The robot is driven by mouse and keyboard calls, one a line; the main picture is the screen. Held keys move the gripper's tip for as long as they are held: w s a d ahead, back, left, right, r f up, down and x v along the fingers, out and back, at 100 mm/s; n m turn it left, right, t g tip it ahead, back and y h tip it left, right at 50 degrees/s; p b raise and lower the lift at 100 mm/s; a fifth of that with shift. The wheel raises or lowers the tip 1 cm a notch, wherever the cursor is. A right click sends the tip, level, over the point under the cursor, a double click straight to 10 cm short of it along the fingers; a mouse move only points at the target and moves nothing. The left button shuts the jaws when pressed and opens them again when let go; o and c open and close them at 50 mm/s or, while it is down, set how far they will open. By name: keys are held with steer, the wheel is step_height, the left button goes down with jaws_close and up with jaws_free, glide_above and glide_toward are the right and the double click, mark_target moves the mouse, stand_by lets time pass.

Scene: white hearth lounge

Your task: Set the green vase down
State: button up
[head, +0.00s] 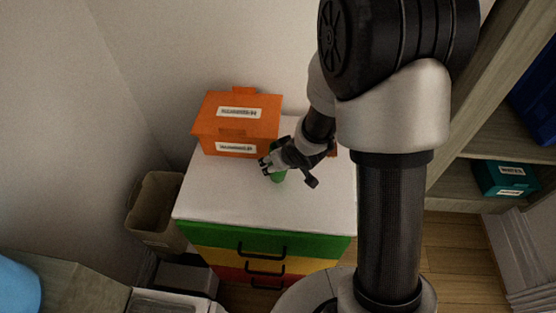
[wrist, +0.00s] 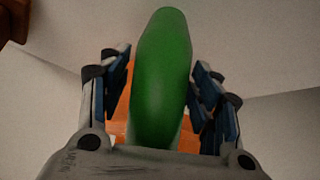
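The green vase (wrist: 163,75) stands out between the two fingers of my gripper (wrist: 162,85) in the wrist view, with the finger pads close against its sides. In the head view my gripper (head: 272,165) is over the white top of the drawer cabinet (head: 230,195), in front of the orange box. Only a small part of the vase (head: 279,176) shows below the fingers there. The rest is hidden by the gripper. I cannot tell whether its base touches the cabinet top.
An orange labelled box (head: 237,124) sits at the back left of the cabinet top. A brownish object is partly hidden behind my arm. A beige bin (head: 155,208) stands left of the cabinet. Shelves with a teal box (head: 505,178) are at right. The front of the top is clear.

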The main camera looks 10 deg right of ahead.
steer(key=shift+o, duration=0.8)
steer(key=shift+r, duration=0.1)
